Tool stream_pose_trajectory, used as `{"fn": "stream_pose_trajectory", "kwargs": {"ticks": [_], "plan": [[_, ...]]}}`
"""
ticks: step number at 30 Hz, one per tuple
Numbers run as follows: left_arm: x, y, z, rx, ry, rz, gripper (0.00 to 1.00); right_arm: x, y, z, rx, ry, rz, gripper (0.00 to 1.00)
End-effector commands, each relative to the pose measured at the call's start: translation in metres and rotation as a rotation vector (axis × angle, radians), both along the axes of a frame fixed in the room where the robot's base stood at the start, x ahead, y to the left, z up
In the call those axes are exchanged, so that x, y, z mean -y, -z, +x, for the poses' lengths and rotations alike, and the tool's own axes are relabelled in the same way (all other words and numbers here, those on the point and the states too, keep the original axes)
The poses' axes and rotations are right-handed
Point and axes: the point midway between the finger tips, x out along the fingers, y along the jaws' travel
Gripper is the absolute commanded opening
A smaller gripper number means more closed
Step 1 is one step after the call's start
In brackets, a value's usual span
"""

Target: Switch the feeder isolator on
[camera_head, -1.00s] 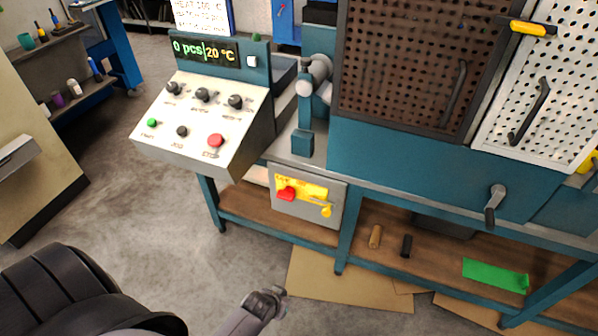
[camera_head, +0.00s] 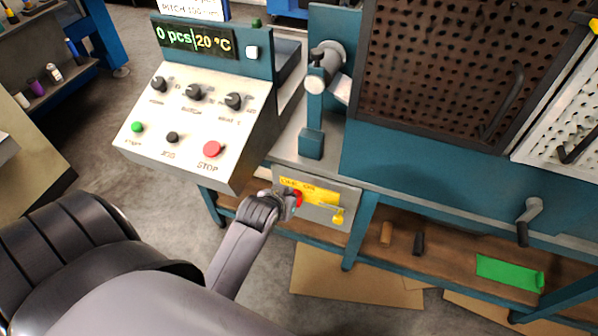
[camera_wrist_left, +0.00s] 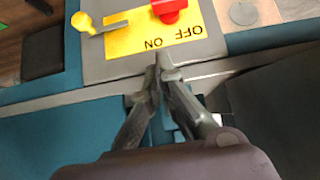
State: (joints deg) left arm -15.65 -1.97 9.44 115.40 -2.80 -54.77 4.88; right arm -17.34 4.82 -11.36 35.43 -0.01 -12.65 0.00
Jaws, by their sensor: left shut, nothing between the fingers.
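The feeder isolator is a grey box (camera_head: 320,212) under the bench edge, with a yellow OFF/ON plate (camera_head: 318,193) and a red switch (camera_head: 297,197). My left gripper (camera_head: 291,206) is in front of its left part and partly hides the switch and plate. In the left wrist view the red switch (camera_wrist_left: 168,10) sits at the top, on the yellow plate (camera_wrist_left: 155,33), whose lettering appears upside down. My left gripper (camera_wrist_left: 165,58) is shut and empty there, its tips near the word ON, apart from the switch in the picture. My right gripper is not in view.
A yellow-ended lever (camera_head: 338,214) is right of the switch; it also shows in the left wrist view (camera_wrist_left: 88,23). The control console (camera_head: 190,130) overhangs at upper left. A bench leg (camera_head: 360,230) stands to the right. Cardboard (camera_head: 350,278) lies on the floor.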

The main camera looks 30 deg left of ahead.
Motion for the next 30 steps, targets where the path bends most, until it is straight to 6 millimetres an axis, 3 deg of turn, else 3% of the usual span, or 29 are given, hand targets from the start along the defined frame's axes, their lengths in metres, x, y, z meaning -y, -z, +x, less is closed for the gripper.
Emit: {"fn": "stream_pose_trajectory", "kwargs": {"ticks": [5,18,24,30], "plan": [[-0.003,0.012,0.012,0.000,0.001,0.001,0.00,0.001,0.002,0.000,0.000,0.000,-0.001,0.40],[-0.017,0.073,0.071,-0.001,-0.001,0.000,0.00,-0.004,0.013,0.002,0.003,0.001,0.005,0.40],[-0.017,0.101,0.068,-0.001,0.000,0.000,0.00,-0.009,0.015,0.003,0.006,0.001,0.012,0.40],[-0.016,0.110,0.068,0.001,0.000,0.000,0.00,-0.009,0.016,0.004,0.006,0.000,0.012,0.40]]}}
